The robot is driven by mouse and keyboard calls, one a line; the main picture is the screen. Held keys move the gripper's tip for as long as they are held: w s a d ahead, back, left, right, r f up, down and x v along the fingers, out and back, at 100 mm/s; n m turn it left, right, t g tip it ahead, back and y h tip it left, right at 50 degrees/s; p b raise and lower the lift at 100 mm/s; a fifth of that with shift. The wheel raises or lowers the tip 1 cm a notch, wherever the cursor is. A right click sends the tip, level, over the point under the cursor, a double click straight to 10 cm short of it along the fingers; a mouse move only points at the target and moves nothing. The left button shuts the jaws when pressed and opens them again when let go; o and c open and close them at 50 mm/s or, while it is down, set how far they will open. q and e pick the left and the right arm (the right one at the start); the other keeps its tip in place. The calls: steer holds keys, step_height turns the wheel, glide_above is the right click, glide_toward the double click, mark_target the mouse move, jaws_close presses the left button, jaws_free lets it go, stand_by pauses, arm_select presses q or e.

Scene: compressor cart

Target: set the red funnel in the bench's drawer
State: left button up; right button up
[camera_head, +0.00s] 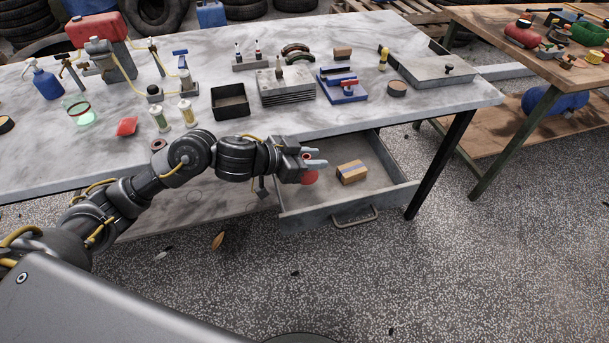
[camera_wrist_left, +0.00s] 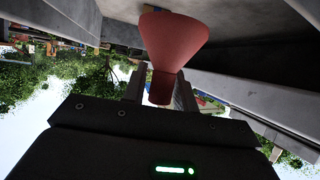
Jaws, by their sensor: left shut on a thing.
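My left gripper (camera_head: 316,158) is at the left part of the bench's open drawer (camera_head: 388,175). It is shut on the red funnel (camera_head: 310,177), which shows just below the fingers in the head view. In the left wrist view the red funnel (camera_wrist_left: 172,45) sits between the two fingers (camera_wrist_left: 160,90), with its narrow end in the grip and its wide end away from the palm. I cannot tell whether the funnel touches the drawer floor. A cardboard box (camera_head: 352,173) lies in the drawer, right of the gripper. My right gripper is not in view.
The bench top (camera_head: 330,120) overhangs the back of the drawer. A black tray (camera_head: 230,101), a stack of plates (camera_head: 286,88) and a red piece (camera_head: 127,126) are on it. A bench leg (camera_head: 440,165) stands right of the drawer. The drawer's right side has bare floor.

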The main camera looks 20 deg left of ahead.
arm_select(q)
steer(key=shift+s+a+f, duration=0.1)
steer(key=shift+a+f, duration=0.55)
steer(key=shift+f, duration=0.1)
steer(key=f, duration=0.1)
steer(key=f+b, duration=0.2)
steer(key=shift+a+f, duration=0.2)
steer(key=shift+a, duration=0.05)
steer(key=shift+f, duration=0.2)
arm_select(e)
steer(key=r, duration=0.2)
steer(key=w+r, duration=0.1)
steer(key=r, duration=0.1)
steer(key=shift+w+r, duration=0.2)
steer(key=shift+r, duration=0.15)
arm_select(q)
steer(key=o, duration=0.9)
steer(key=shift+o, duration=0.3)
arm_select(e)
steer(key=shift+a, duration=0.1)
